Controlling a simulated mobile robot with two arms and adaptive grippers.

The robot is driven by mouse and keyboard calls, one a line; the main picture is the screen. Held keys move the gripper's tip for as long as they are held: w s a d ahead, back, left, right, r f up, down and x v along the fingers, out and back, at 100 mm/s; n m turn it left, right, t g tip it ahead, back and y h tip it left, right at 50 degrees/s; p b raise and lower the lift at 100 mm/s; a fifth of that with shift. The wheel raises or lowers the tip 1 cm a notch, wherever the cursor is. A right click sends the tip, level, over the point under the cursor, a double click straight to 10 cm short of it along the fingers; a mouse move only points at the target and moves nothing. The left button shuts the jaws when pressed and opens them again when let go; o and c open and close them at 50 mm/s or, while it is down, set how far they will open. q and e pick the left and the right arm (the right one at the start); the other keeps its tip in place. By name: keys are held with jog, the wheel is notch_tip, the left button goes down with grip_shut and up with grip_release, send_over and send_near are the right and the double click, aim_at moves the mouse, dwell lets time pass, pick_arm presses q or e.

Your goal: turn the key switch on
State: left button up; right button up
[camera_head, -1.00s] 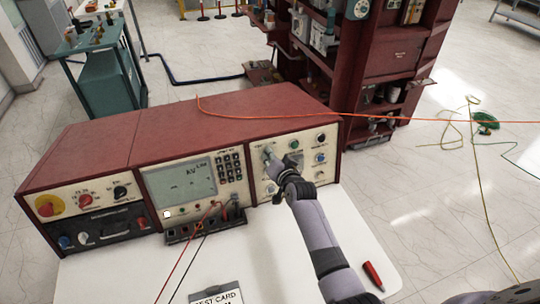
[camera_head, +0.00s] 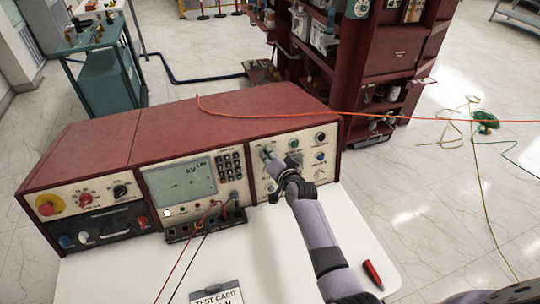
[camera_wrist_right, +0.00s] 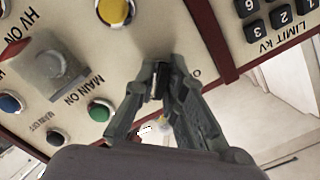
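The test console (camera_head: 190,120) is a long red cabinet with cream front panels on a white table. My right gripper (camera_head: 266,156) is at the upper left of its right-hand panel. In the right wrist view the panel appears turned over, and both fingertips of the gripper (camera_wrist_right: 164,72) close in at its surface, beside an "O" mark. A small dark piece (camera_wrist_right: 158,82), which looks like the key switch, sits between the tips. The fingers hide most of it, so its turn position cannot be read. My left gripper is not in view.
Near the fingers in the wrist view are a yellow button (camera_wrist_right: 114,10), a green button (camera_wrist_right: 101,110) and a blue button (camera_wrist_right: 10,103). A keypad (camera_head: 231,166) and screen (camera_head: 181,181) lie left. A red marker-like object (camera_head: 372,272) and test card (camera_head: 218,294) lie on the table.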

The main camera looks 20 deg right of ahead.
jog(key=shift+o, duration=1.3)
jog(key=shift+r, duration=0.1)
jog(key=v, duration=1.2)
